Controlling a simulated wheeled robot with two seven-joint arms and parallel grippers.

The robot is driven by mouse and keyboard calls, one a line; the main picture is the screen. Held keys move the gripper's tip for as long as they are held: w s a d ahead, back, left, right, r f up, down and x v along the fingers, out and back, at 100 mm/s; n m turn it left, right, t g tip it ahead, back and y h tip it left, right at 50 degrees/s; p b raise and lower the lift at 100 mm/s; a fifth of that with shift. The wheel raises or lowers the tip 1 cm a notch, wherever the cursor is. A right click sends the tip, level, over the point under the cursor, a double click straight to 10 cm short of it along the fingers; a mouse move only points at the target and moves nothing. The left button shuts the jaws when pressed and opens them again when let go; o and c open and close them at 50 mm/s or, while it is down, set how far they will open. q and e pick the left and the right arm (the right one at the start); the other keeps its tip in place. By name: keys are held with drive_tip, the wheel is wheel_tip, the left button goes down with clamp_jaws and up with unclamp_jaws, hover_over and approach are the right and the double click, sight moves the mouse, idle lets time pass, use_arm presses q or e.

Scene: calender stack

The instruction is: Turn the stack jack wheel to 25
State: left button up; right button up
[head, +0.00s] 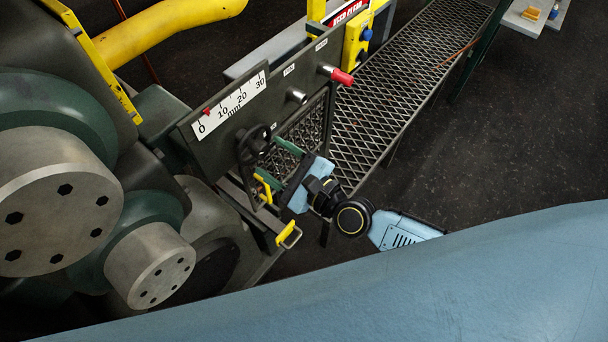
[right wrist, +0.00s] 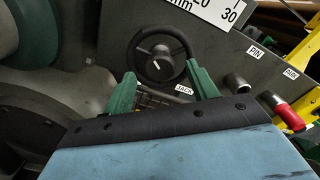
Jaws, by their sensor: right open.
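The black jack wheel (head: 254,144) is mounted on the dark grey panel (head: 215,150). It also shows in the right wrist view (right wrist: 160,55), with a white mark on its hub, above a JACK label (right wrist: 184,90). My right gripper (head: 268,156) is open in front of the wheel. In the right wrist view its green fingers (right wrist: 161,76) lie left and right of the wheel's lower part; I cannot tell whether they touch the rim. The white mm scale (head: 229,106) runs 0 to 30, with a red pointer (head: 207,112) near the 0 end. My left gripper is not in view.
A metal pin knob (head: 297,96) and a red-tipped knob (head: 341,76) sit right of the wheel. Large rollers (head: 60,200) stand at left. A yellow handle (head: 287,234) is below the wheel. A mesh walkway (head: 400,85) runs behind; the floor at right is open.

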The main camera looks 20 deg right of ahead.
drive_tip(key=b+v, duration=0.2)
drive_tip(key=v, duration=0.9)
